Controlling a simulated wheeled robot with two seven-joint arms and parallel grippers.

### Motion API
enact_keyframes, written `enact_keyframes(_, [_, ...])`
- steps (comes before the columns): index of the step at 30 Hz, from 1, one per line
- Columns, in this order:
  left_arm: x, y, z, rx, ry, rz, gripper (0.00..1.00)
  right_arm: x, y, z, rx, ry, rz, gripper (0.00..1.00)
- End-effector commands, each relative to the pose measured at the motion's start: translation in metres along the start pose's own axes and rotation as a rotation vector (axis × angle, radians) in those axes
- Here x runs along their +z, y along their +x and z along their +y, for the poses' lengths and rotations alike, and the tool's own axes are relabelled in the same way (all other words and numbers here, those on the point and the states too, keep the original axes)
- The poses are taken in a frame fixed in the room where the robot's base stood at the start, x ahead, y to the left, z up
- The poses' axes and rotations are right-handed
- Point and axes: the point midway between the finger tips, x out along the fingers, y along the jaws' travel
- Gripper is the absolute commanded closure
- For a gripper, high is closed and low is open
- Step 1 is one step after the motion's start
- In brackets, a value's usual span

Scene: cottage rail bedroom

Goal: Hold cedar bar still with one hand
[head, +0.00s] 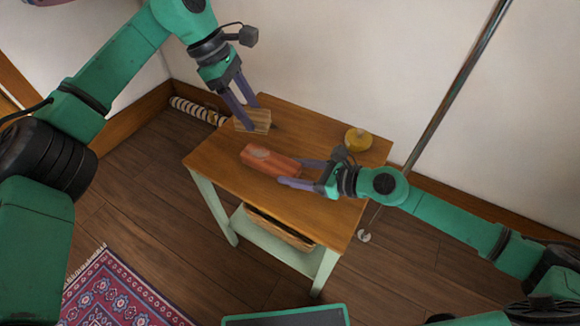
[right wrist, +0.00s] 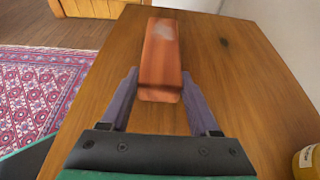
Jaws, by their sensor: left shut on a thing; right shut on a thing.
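The cedar bar (head: 266,158) is a reddish block with a pale patch on top, lying flat on the small wooden table (head: 215,160). My right gripper (head: 290,172) is shut on its right end, a finger on each side. In the right wrist view the bar (right wrist: 160,55) runs away from me between the fingertips (right wrist: 160,84). My left gripper (head: 247,116) points down from the upper left, shut on a light wooden block (head: 260,122) near the table's back left edge, apart from the bar. I cannot tell whether the block touches the table.
A round yellow tin (head: 357,139) stands at the table's back right; its edge shows in the right wrist view (right wrist: 306,163). A tray (head: 280,232) sits on the lower shelf. A metal pole (head: 455,90) rises behind on the right. A patterned rug (head: 120,290) lies front left.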

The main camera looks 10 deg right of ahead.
Motion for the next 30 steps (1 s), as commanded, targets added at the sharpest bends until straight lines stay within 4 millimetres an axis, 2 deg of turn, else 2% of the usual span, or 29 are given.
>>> enact_keyframes(5, [0.0, 0.0, 0.0, 0.003, -0.007, 0.0, 0.89, 0.0, 0.0, 0.0, 0.0, 0.0, -0.001, 0.98])
enact_keyframes(8, [-0.001, 0.003, 0.002, 0.036, -0.088, -0.001, 0.89, 0.0, 0.0, 0.0, 0.0, 0.0, -0.001, 0.98])
enact_keyframes(15, [0.001, 0.011, 0.014, 0.23, -0.539, -0.001, 0.89, 0.0, 0.0, 0.0, 0.0, 0.0, -0.001, 0.98])
enact_keyframes(18, [0.003, 0.011, 0.018, 0.282, -0.669, -0.001, 0.89, 0.0, 0.0, 0.0, 0.0, 0.0, -0.001, 0.98])
enact_keyframes(23, [0.002, 0.014, 0.019, 0.304, -0.728, -0.002, 0.89, 0.0, 0.0, 0.0, 0.0, 0.0, -0.001, 0.98])
enact_keyframes(30, [-0.005, 0.029, 0.019, 0.302, -0.727, 0.0, 0.89, 0.0, 0.0, 0.0, 0.0, 0.0, -0.001, 0.98])
